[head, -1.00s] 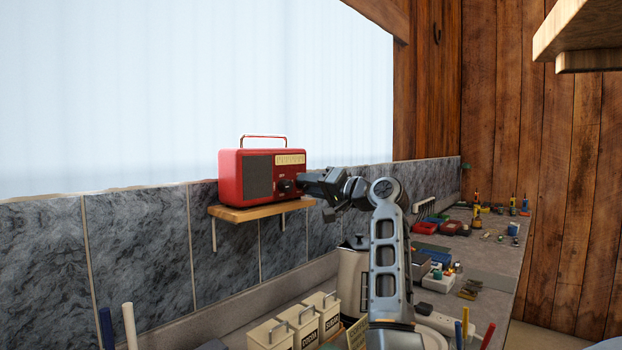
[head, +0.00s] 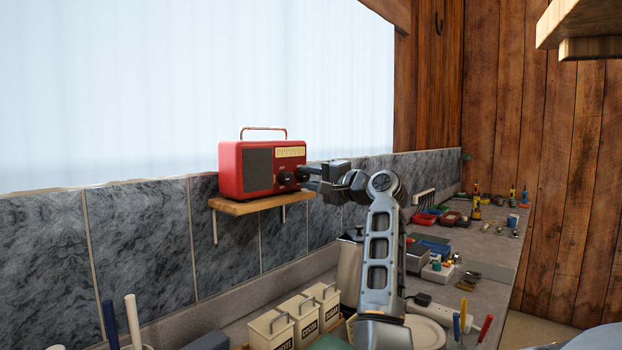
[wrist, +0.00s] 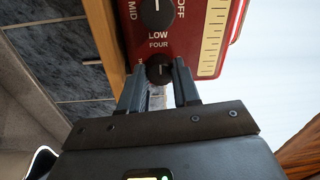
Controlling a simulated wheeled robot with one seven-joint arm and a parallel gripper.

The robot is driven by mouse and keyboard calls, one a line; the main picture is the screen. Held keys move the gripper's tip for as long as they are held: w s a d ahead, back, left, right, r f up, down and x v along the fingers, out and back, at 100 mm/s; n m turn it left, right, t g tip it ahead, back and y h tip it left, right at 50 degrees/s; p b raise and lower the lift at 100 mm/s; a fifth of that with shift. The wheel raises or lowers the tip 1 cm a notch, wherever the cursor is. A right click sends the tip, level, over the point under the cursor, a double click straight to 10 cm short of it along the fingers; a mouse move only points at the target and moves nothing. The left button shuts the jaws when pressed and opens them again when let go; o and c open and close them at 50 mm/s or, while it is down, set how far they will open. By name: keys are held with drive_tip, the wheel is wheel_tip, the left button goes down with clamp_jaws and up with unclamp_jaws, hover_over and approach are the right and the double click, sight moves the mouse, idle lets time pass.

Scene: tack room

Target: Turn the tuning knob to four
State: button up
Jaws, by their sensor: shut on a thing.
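A red radio (head: 230,172) with a dark speaker grille and a pale dial strip stands on a small wooden shelf (head: 246,206). The wrist view shows its red face (wrist: 190,50) and a larger black knob (wrist: 158,12) marked MID, LOW and OFF. The smaller black tuning knob (wrist: 159,70) is beside the word FOUR. My gripper (head: 303,178) reaches the radio's front from the right. In the wrist view my gripper (wrist: 160,84) has its two fingers on either side of the tuning knob, shut on it. The fingers partly hide the markings around it; its exact setting is unclear.
Labelled canisters (head: 301,319) and a metal kettle (head: 349,268) stand on the counter below. Small tools and trays (head: 425,218) lie farther back. A wooden shelf (head: 590,30) hangs at the upper right. The air around the radio is mostly free.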

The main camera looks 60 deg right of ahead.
drive_tip(key=shift+w+f, duration=0.1)
drive_tip(key=shift+f, duration=0.05)
drive_tip(key=o, duration=1.1)
drive_tip(key=shift+c, duration=0.2)
drive_tip(key=b+v, duration=0.2)
drive_tip(key=v, duration=0.6)
